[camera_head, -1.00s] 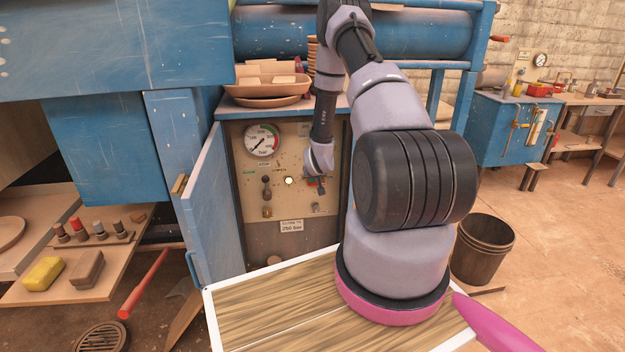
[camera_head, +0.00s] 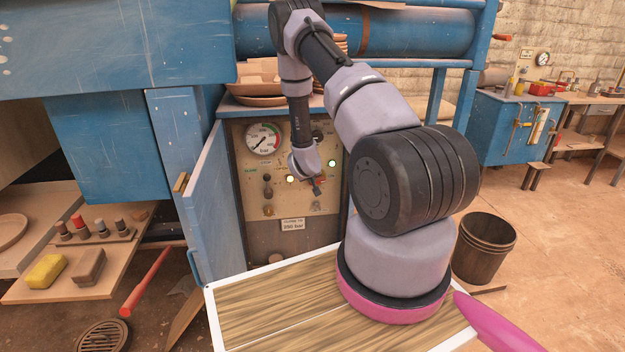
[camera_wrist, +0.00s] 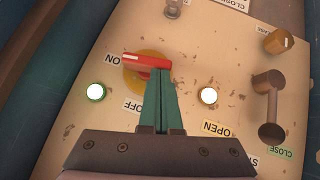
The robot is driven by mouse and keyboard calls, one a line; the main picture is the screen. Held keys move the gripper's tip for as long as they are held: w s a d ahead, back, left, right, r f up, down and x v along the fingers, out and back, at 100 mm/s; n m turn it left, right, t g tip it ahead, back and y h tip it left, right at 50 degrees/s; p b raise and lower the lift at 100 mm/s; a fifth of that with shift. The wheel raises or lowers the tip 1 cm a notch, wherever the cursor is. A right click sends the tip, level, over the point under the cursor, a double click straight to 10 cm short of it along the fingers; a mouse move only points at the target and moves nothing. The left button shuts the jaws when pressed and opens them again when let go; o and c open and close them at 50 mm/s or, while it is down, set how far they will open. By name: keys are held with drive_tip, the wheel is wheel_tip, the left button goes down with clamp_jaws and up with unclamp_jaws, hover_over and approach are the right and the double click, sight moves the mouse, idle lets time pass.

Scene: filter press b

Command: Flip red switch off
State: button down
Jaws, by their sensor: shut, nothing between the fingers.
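The red switch (camera_wrist: 145,61) is a red lever with a white mark at its left end, on a yellow round plate (camera_wrist: 152,82). Its marked end points at the ON label (camera_wrist: 113,60); the OFF label (camera_wrist: 132,105) sits below the plate. My gripper (camera_wrist: 161,72) is shut and empty. In the wrist view its green fingertips overlap the lever's right end; I cannot tell if they touch it. In the head view my gripper (camera_head: 318,186) is in front of the beige control panel (camera_head: 290,205) and hides part of the switch area.
Lit white lamps (camera_wrist: 96,92) and (camera_wrist: 209,96) flank the switch. A brown lever handle (camera_wrist: 268,105) and a brass knob (camera_wrist: 278,41) are at the right. An open blue door (camera_head: 212,205) stands left of the panel. A pressure gauge (camera_head: 263,138) is at its upper left.

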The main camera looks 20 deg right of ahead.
drive_tip(key=f, duration=0.1)
drive_tip(key=f+h, duration=0.1)
drive_tip(key=f, duration=0.1)
drive_tip(key=a+f+n+h, duration=0.1)
drive_tip(key=shift+w+f, duration=0.15)
drive_tip(key=shift+f, duration=0.25)
idle(0.7)
drive_tip(key=shift+f, duration=0.15)
idle(0.6)
idle(1.2)
drive_tip(key=v, duration=1)
drive_tip(key=shift+a+r, duration=0.25)
drive_tip(key=shift+a, duration=0.1)
